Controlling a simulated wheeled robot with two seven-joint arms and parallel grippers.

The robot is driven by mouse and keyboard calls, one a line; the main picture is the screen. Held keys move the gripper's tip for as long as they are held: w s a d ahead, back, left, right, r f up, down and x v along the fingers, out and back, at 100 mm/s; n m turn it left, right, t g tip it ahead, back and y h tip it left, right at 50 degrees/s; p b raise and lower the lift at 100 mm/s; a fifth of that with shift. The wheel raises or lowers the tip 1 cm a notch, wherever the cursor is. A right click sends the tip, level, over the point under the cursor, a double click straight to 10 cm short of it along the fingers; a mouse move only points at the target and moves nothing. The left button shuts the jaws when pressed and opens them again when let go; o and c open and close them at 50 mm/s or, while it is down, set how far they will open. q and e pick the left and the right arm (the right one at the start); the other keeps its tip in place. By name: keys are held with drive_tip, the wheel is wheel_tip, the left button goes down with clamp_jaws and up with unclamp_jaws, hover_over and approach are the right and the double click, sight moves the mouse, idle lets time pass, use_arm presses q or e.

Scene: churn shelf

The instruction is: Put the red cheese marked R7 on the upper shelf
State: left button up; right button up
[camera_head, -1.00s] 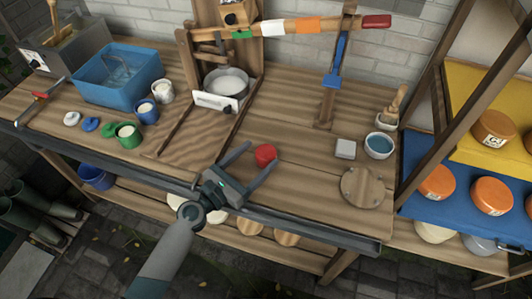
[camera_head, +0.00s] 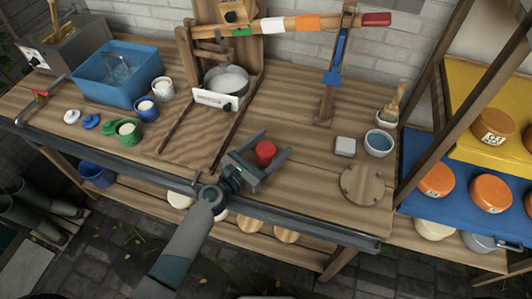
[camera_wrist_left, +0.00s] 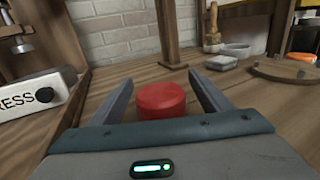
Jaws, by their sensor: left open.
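A small red cheese (camera_head: 265,152) stands upright on the wooden bench. Its mark cannot be read. My left gripper (camera_head: 271,146) is open, with one finger on each side of the cheese. In the left wrist view the cheese (camera_wrist_left: 161,99) sits between the two spread fingers (camera_wrist_left: 163,95), with a gap on both sides. At the right stands the shelf, with a yellow upper level (camera_head: 473,84) and a blue lower level (camera_head: 411,147). Orange cheeses (camera_head: 493,126) stand on both levels. My right gripper is not in view.
A round wooden board (camera_head: 362,186), a grey block (camera_head: 345,146) and a blue-lined bowl (camera_head: 379,143) lie right of the cheese. The press (camera_head: 218,98) with its striped lever (camera_head: 292,26) stands behind. A slanting shelf post (camera_head: 440,110) rises before the shelf.

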use_arm(q)
drive_tip(key=shift+x, duration=1)
drive_tip(key=c, duration=1.3)
drive_tip(key=shift+r, duration=0.1)
drive_tip(key=shift+c, duration=0.2)
drive_tip(key=shift+r+p, duration=0.6)
drive_tip(key=shift+r, duration=0.2)
wheel_tip(320, 180, up, 2)
drive_tip(key=shift+r+p, duration=0.2)
drive_tip(key=shift+p, duration=0.6)
drive_tip(key=s+d+r+p, duration=0.4)
drive_tip(key=s+d+r, duration=0.2)
drive_tip(key=d, duration=0.4)
drive_tip(key=shift+r, duration=0.45)
